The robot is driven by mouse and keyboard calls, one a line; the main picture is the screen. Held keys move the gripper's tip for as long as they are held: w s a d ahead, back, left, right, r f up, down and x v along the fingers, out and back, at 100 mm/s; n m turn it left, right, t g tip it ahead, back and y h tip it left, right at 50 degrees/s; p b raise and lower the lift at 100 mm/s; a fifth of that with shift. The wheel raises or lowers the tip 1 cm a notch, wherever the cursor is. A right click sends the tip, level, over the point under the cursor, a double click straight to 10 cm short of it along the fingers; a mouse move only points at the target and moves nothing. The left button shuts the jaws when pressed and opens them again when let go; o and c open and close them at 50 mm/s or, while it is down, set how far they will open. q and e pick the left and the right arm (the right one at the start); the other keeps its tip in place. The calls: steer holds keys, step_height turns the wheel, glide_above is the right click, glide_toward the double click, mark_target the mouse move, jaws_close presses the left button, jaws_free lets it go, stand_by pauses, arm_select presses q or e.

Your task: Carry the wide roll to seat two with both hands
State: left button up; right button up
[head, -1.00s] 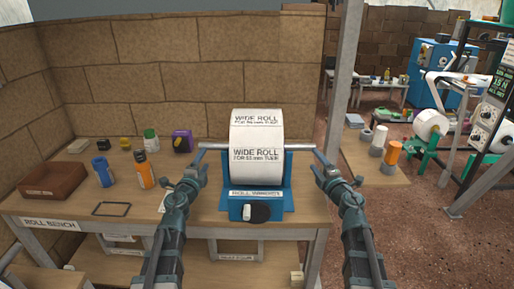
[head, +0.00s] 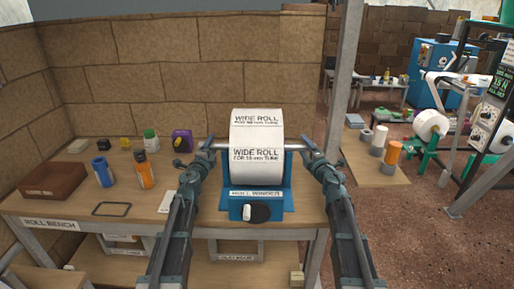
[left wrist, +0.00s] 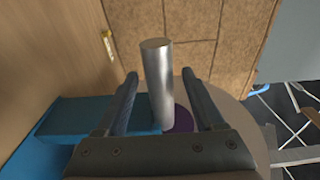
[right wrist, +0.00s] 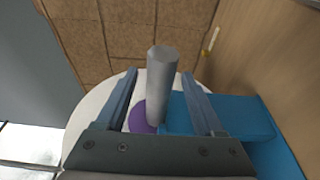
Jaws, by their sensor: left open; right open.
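The wide roll (head: 257,133) is a white paper roll with black lettering, resting on the blue roll winder (head: 270,202) on the bench. A metal bar sticks out of both its sides. My left gripper (head: 205,148) is open at the bar's left end. In the left wrist view the bar end (left wrist: 157,80) stands between the two spread fingers. My right gripper (head: 311,150) is open at the bar's right end. In the right wrist view the bar end (right wrist: 162,85) stands between its open fingers. I cannot make out seat two.
The roll bench (head: 120,210) holds a brown box (head: 53,181), a blue bottle (head: 102,167), an orange bottle (head: 144,170) and a black frame (head: 112,209) at left. A grey post (head: 347,70) stands right of the bench. A machine with a white roll (head: 430,125) stands far right.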

arm_select(q)
jaws_close()
arm_select(e)
jaws_close()
stand_by(1.0)
